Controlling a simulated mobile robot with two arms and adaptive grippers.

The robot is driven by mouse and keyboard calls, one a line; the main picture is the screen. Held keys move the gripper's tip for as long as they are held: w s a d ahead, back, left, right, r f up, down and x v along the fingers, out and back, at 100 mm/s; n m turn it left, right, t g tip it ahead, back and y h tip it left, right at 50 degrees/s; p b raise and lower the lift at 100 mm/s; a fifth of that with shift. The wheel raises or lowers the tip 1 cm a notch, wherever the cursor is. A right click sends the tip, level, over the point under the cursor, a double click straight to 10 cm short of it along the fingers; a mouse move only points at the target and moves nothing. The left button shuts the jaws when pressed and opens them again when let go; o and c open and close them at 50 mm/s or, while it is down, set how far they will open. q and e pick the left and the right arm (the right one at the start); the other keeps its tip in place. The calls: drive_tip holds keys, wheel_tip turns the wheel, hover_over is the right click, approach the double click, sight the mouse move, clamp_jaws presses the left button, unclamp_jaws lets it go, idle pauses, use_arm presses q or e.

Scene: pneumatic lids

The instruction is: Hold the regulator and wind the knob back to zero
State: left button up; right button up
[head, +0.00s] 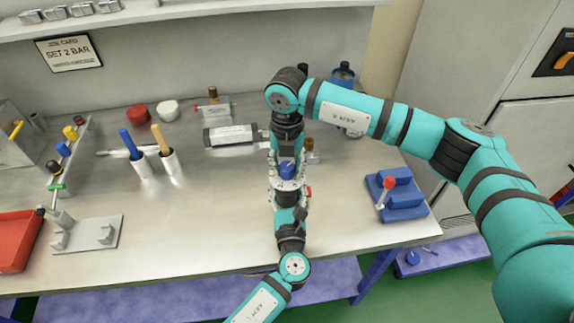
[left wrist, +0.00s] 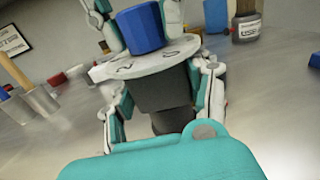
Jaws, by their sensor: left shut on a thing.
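The regulator is a dark block (left wrist: 162,92) with a pale dial plate on top and a blue knob (head: 287,170), which also shows in the left wrist view (left wrist: 139,30). My left gripper (head: 288,190) is shut on the regulator body, one finger on each side in the left wrist view (left wrist: 160,98). My right gripper (head: 286,158) comes from above, with its fingers on both sides of the knob. I cannot tell whether they press on it. The dial marks are too small to read.
A grey cylinder (head: 230,136) lies behind the regulator. Two upright holders (head: 143,166) with a blue and a tan handle stand left. A blue block with a red-knobbed lever (head: 403,200) is right. A card (head: 68,53) reads "SET 2 BAR". The front middle of the bench is clear.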

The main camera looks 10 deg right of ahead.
use_arm(q)
drive_tip(key=shift+s+a+f, duration=0.1)
drive_tip(key=shift+s+f, duration=0.05)
drive_tip(key=shift+f, duration=0.25)
use_arm(e)
drive_tip(key=c, duration=0.6)
drive_tip(key=shift+n, duration=0.3)
drive_tip(key=n, duration=0.3)
drive_tip(key=shift+n, duration=0.4)
drive_tip(key=n, duration=0.3)
drive_tip(key=shift+n, duration=0.3)
drive_tip(key=n, duration=0.4)
drive_tip(key=shift+a+n, duration=0.1)
drive_tip(key=shift+n, duration=1.7)
